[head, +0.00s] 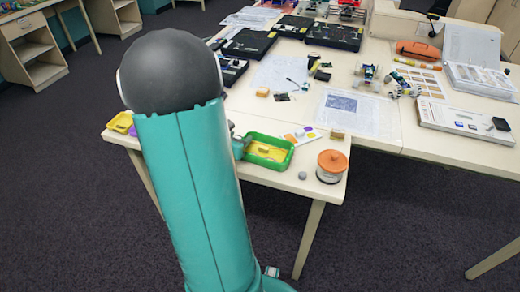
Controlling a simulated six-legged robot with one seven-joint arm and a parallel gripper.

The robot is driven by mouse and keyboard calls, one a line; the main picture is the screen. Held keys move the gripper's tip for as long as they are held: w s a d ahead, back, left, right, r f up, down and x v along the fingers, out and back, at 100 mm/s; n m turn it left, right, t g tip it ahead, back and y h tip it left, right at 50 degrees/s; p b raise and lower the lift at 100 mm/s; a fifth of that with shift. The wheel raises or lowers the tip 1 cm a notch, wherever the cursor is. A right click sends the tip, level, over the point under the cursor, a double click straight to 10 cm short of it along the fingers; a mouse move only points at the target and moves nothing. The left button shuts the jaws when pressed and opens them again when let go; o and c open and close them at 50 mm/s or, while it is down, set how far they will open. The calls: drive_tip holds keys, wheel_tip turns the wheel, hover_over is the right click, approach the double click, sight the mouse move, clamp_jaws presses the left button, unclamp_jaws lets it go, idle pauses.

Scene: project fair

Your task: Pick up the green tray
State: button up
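The green tray (286,163) sits near the front edge of the near table, just right of my teal arm. It has a green rim and a yellow inside, with a small tan piece in it. My arm covers much of the left part of the view. A small grey-teal part at the tray's left end looks like my gripper (239,147). It is close to the tray's left rim, but I cannot tell whether it touches. The fingers are mostly hidden, so their opening does not show.
A jar with an orange lid (332,165) and a small grey ball (302,175) stand right of the tray. A white card (302,136) lies behind it. A yellow container (120,122) is left of my arm. Black cases (250,42) and papers crowd the back.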

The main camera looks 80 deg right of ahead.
drive_tip(key=c, duration=0.9)
drive_tip(key=shift+r, duration=0.1)
